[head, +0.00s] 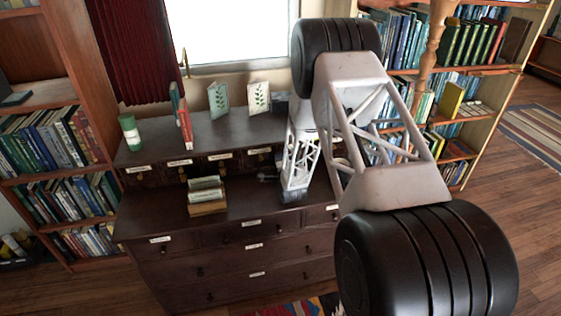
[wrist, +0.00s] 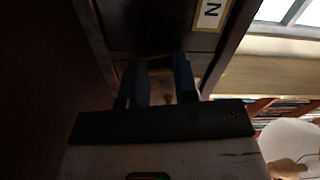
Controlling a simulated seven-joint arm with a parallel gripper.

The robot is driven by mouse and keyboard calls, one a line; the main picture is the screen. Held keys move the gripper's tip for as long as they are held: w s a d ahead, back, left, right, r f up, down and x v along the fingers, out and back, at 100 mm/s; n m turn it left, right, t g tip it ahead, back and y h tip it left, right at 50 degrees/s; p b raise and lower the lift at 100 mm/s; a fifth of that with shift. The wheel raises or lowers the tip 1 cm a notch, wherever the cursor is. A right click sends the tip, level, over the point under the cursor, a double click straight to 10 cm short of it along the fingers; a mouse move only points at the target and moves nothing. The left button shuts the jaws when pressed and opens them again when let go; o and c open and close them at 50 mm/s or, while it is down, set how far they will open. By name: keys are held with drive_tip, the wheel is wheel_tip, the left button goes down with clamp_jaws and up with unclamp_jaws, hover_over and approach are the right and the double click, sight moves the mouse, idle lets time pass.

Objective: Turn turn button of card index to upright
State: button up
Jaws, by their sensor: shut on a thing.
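The card index (head: 200,166) is the row of small dark wooden drawers with white labels along the upper back of the dresser. In the wrist view, a drawer front with a label (wrist: 211,12) reading N lies just beyond my gripper (wrist: 158,72). The two dark blue fingers are shut on a small turn button (wrist: 160,70), of which only a dim brownish strip shows between them. Its exact angle cannot be told. In the head view my gripper (head: 268,177) is at the right part of the card index, small and dark; the turn button is hidden there.
A wooden tray of cards (head: 207,207) stands on the dresser's lower top, left of my gripper. A green tin (head: 130,132), a few upright books (head: 183,122) and two leaf-pattern cards (head: 219,99) stand on the upper top. Bookshelves stand at both sides.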

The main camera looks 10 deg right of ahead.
drive_tip(key=shift+m, duration=1.3)
drive_tip(key=o, duration=0.9)
drive_tip(key=shift+s, duration=0.15)
drive_tip(key=shift+s, duration=3.75)
